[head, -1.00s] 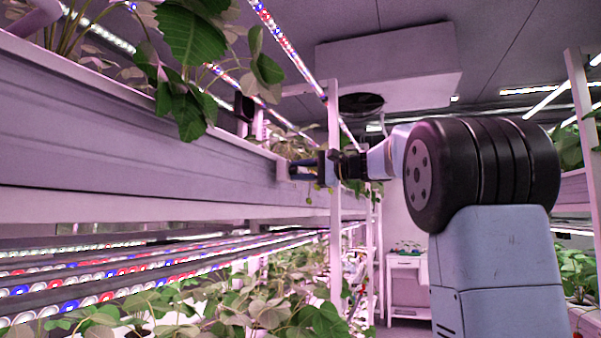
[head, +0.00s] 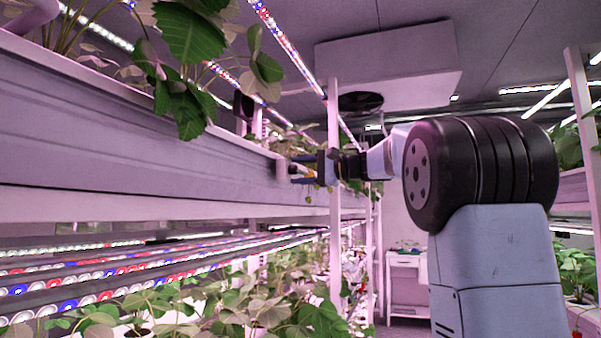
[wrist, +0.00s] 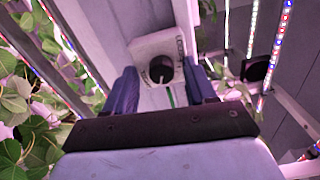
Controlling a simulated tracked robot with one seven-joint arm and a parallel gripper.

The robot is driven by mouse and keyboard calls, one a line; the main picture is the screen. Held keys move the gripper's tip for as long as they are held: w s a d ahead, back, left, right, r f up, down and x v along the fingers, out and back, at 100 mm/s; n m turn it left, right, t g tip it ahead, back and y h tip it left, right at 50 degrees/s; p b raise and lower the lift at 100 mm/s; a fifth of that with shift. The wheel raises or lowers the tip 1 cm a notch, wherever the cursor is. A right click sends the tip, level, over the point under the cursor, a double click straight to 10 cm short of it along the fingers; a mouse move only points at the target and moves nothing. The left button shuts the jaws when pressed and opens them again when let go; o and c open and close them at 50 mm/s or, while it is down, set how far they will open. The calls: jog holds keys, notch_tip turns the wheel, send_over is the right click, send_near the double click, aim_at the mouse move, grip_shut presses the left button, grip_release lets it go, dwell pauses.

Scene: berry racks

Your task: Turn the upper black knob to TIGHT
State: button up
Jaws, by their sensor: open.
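The black knob (wrist: 161,69) sits on a pale plate (wrist: 148,46) in the wrist view. A light mark on the knob's face points roughly down in the picture. The plate has lettering on its right side, too small to read surely, and a green line below the knob. My gripper (wrist: 160,76) is open, with one blue finger on each side of the knob and a visible gap to both. In the head view my gripper (head: 304,170) is at the end of the grey planting trough, beside a pale block (head: 283,168). The knob itself cannot be made out there.
The long trough (head: 130,140) with strawberry leaves runs along the left. A white post (head: 335,190) stands close to my gripper. Lower plants (head: 250,310) and light strips lie below. A dark square object (wrist: 257,69) hangs at right in the wrist view.

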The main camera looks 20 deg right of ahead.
jog(key=v, duration=1.3)
jog(key=shift+s+d, duration=0.2)
jog(key=shift+d, duration=0.15)
jog(key=shift+a+f, duration=0.1)
jog(key=s+a+f+n+g+h, duration=0.1)
jog(key=s+a+f+g+h, duration=0.15)
jog(key=s+a+f, duration=0.5)
jog(key=s+a+f+g+h, duration=0.2)
jog(key=s+a+f+h, duration=0.25)
jog(key=f, duration=0.65)
jog(key=s+f+n+h, duration=0.7)
jog(key=s+f, duration=1)
jog(key=f, duration=0.4)
jog(key=shift+d+h, duration=0.3)
jog(key=shift+d, duration=0.15)
jog(key=shift+s+g, duration=0.1)
jog(key=shift+g, duration=0.15)
